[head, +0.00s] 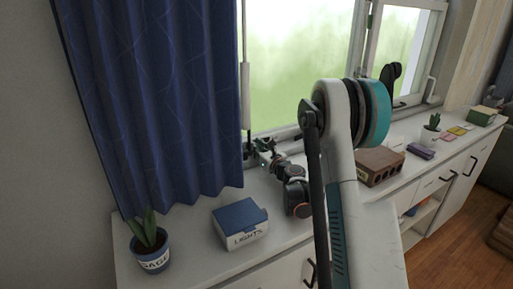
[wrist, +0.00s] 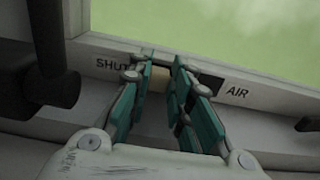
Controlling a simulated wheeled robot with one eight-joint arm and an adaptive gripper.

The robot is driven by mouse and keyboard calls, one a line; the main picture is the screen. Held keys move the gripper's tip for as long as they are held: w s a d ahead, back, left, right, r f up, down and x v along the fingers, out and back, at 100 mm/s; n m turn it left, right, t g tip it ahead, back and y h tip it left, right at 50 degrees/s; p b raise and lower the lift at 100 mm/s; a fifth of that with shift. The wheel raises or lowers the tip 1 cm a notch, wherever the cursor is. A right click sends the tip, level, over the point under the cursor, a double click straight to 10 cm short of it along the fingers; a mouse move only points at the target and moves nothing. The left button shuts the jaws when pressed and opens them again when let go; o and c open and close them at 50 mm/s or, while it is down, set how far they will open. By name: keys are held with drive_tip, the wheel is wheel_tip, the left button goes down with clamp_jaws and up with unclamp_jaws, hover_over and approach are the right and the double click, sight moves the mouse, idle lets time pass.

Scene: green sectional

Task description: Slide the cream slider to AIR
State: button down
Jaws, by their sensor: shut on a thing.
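In the wrist view, the cream slider (wrist: 158,80) shows between the fingers of my gripper (wrist: 162,70), in the strip at the bottom of the window frame. The teal finger pads are closed on its two sides and hide part of it. The word SHUT (wrist: 113,65) is left of the slider and the word AIR (wrist: 237,91) is to the right. A dark slot (wrist: 209,82) lies between my right finger and AIR. In the head view my gripper (head: 262,158) is at the window sill, small and partly hidden, and the slider cannot be made out.
On the counter stand a plant in a blue pot (head: 152,258), a blue-lidded LIGHTS box (head: 240,224) and a brown block (head: 380,166). A blue curtain (head: 150,100) hangs left of the window. A dark fitting (wrist: 50,85) is close at left in the wrist view.

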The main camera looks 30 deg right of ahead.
sight(265, 138)
drive_tip(key=d, duration=0.6)
drive_tip(key=shift+w+d, duration=0.1)
drive_tip(key=shift+d, duration=0.1)
drive_tip(key=c, duration=1.7)
unclamp_jaws()
drive_tip(key=shift+d, duration=0.1)
drive_tip(key=s, duration=1.2)
drive_tip(key=shift+d, duration=0.15)
